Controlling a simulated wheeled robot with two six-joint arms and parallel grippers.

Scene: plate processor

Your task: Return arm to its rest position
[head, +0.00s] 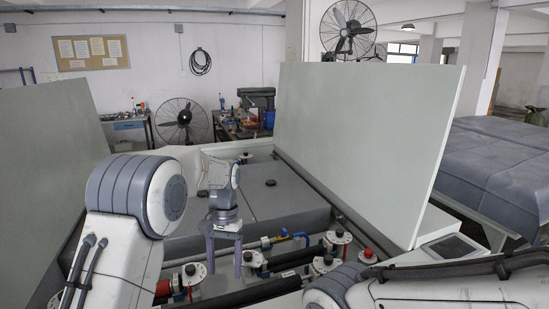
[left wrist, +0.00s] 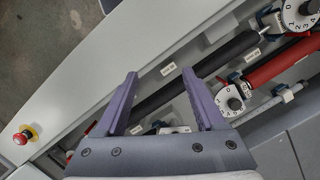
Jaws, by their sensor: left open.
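My left gripper (head: 224,272) hangs fingers-down over the front of the machine, in the middle of the head view. Its two purple fingers are apart with nothing between them. They also show in the left wrist view (left wrist: 159,74), above a strip with a black hose (left wrist: 205,70) and white dials (left wrist: 232,98). I cannot tell how high the fingertips are above the hoses. My left arm (head: 135,195) comes in from the left. My right arm (head: 430,288) lies across the bottom right, and its gripper is out of the picture.
A large upright grey panel (head: 365,140) stands at right, another panel (head: 50,155) at left. Valves with a red knob (head: 368,253) and a blue-handled valve (head: 300,237) line the machine's front. A red emergency button (left wrist: 22,136) sits on the white edge.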

